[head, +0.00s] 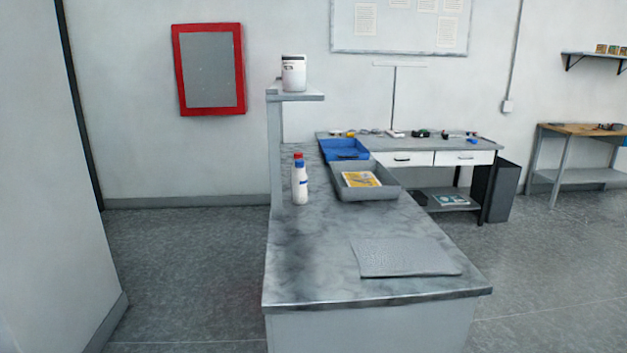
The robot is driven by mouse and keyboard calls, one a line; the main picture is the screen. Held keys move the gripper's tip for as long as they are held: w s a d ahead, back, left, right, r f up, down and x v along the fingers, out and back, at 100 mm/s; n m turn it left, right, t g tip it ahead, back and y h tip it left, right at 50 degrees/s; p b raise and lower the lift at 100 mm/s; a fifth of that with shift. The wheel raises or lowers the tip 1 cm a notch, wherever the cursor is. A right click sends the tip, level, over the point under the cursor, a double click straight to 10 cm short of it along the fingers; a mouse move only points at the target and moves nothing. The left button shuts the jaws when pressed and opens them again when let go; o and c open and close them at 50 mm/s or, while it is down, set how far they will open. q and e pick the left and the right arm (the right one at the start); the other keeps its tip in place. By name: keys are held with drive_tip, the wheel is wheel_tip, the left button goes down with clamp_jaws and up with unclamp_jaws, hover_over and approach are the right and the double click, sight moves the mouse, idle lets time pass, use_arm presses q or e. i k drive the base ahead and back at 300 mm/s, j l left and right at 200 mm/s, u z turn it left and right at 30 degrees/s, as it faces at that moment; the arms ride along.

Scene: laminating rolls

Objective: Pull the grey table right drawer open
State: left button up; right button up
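The grey-topped table (440,145) stands against the back wall, beyond the long counter. It has two white drawer fronts side by side under its top. The right drawer (480,158) has a small dark handle and looks shut, flush with its neighbour. The left drawer (420,161) also has a dark handle and looks shut; its lower left part is close behind the grey tray. Neither of my grippers is in view.
A marbled counter (320,255) fills the middle, with a grey tray (385,191), blue tray (345,149), bottles (300,185) and grey mat (400,257). A dark bin (503,190) stands right of the table. Open floor (550,260) lies right of the counter. A wooden-topped bench (575,131) stands far right.

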sight(475, 157)
drive_tip(key=i+l+z, duration=0.25)
drive_tip(key=l+z, duration=0.2)
drive_tip(key=i+l+z, duration=0.6)
drive_tip(key=z, duration=0.25)
drive_tip(key=i+l+z, duration=0.25)
drive_tip(key=z, duration=0.2)
drive_tip(key=i+z, duration=0.25)
drive_tip(key=z, duration=0.25)
drive_tip(key=i+l+u, duration=0.1)
drive_tip(key=i, duration=0.35)
drive_tip(key=i+l+u, duration=0.1)
drive_tip(key=i, duration=0.35)
drive_tip(key=i+j+u, duration=0.1)
drive_tip(key=i+u, duration=0.2)
drive_tip(key=u, duration=0.15)
drive_tip(key=i+u, duration=0.45)
drive_tip(key=i+l+u, duration=0.1)
drive_tip(key=u, duration=0.35)
drive_tip(key=i+j+u, duration=0.1)
drive_tip(key=i+u, duration=0.25)
drive_tip(key=i, duration=0.35)
drive_tip(key=i+l+u, duration=0.1)
drive_tip(key=i+u, duration=0.25)
drive_tip(key=i, duration=0.4)
